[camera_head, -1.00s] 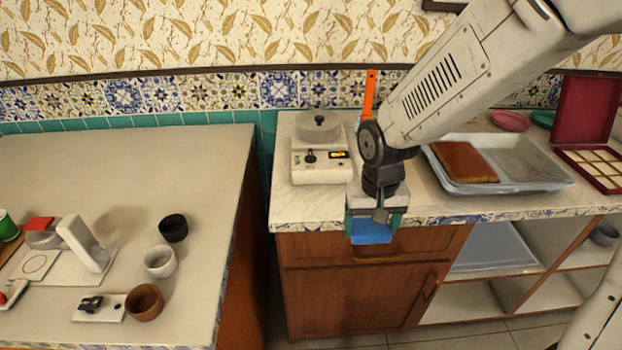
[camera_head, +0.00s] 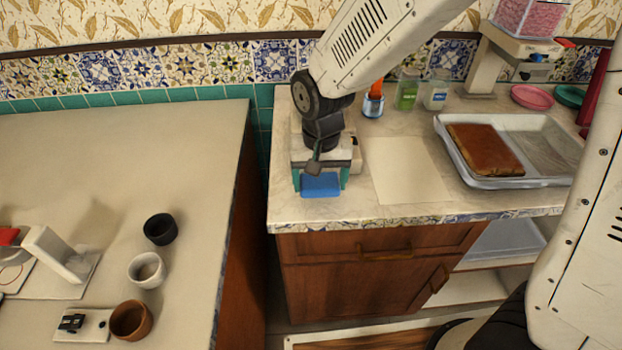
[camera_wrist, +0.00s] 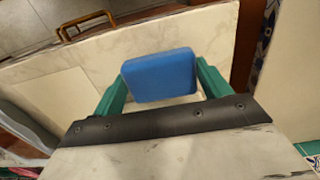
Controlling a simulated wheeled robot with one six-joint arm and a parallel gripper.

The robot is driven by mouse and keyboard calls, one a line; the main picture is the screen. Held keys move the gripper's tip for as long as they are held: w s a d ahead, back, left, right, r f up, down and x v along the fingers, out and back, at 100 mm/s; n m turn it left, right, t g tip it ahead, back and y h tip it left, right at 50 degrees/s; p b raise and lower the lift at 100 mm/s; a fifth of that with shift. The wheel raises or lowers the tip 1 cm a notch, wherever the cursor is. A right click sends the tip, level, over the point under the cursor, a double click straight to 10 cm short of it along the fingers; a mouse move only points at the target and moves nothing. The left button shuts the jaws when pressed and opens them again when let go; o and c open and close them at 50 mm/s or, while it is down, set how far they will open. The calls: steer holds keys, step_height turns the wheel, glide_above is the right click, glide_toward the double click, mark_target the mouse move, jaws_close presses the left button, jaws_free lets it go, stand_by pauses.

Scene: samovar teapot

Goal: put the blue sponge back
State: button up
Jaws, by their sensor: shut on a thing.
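The blue sponge (camera_head: 320,185) is a flat block held between the green fingers of my gripper (camera_head: 320,182). It is over the left front part of the marble counter (camera_head: 400,208) in the head view. In the wrist view the sponge (camera_wrist: 160,76) sits between both fingers of my gripper (camera_wrist: 163,85), with the marble top and the counter's front edge beyond it. My gripper is shut on the sponge. I cannot tell whether the sponge touches the counter.
A pale board (camera_head: 405,170) lies just right of the gripper. A metal tray (camera_head: 553,180) holds a brown cake (camera_head: 484,149). Bottles (camera_head: 407,90) and a glass (camera_head: 373,106) stand behind. My arm hides most of the white appliance (camera_head: 355,155). A gap separates the left table (camera_head: 110,150).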

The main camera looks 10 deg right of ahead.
mark_target(317, 179)
steer(key=shift+w+a+f, duration=0.15)
steer(key=shift+w+a, duration=0.1)
steer(key=shift+w, duration=0.15)
steer(key=shift+f, duration=1.6)
steer(key=shift+f, duration=0.1)
steer(key=o, duration=1)
steer(key=shift+f, duration=0.1)
steer(key=shift+c, duration=0.2)
